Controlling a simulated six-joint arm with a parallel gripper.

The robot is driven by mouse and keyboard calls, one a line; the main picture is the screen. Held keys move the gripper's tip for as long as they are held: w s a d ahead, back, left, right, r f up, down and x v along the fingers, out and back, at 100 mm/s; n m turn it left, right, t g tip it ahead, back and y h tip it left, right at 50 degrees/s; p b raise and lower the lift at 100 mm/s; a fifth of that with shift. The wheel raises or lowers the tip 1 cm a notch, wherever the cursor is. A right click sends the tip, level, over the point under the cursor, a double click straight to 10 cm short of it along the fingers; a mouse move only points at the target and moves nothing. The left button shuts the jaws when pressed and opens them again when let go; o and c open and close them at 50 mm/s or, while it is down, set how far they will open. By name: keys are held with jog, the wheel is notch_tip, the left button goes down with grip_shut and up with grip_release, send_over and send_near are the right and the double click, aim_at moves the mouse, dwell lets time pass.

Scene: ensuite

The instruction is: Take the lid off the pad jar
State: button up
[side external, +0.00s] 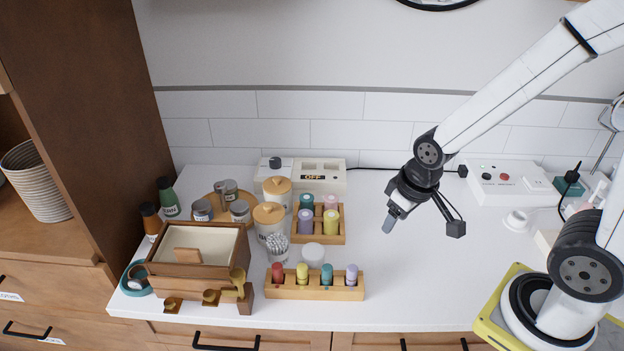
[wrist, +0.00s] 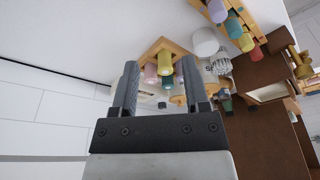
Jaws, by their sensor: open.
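Two white jars with pale wooden lids stand left of centre in the side view: a rear jar (side external: 277,188) and a front jar (side external: 269,222). Both lids sit on their jars. I cannot tell from the labels which one is the pad jar. My gripper (side external: 422,226) is open and empty, in the air to the right of the jars and clear of them. In the wrist view my gripper (wrist: 160,72) shows its two fingers spread apart. The jars are hard to make out there, behind the bottle tray.
A wooden tray of bottles (side external: 338,240) stands between the jars and my gripper. A bottle rack (side external: 315,293), a swab glass (side external: 277,249) and a white tub (side external: 313,254) are in front. A wooden box (side external: 200,265) is at left. The counter's middle right is clear.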

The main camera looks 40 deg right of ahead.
jog(key=shift+o, duration=1)
jog(key=n+y, duration=0.3)
jog(key=n, duration=0.6)
send_near(278, 178)
jog(key=shift+s+a+f+t, duration=0.15)
jog(key=shift+f+t, duration=0.25)
jog(key=shift+f, duration=0.4)
jog(key=shift+x, duration=1.3)
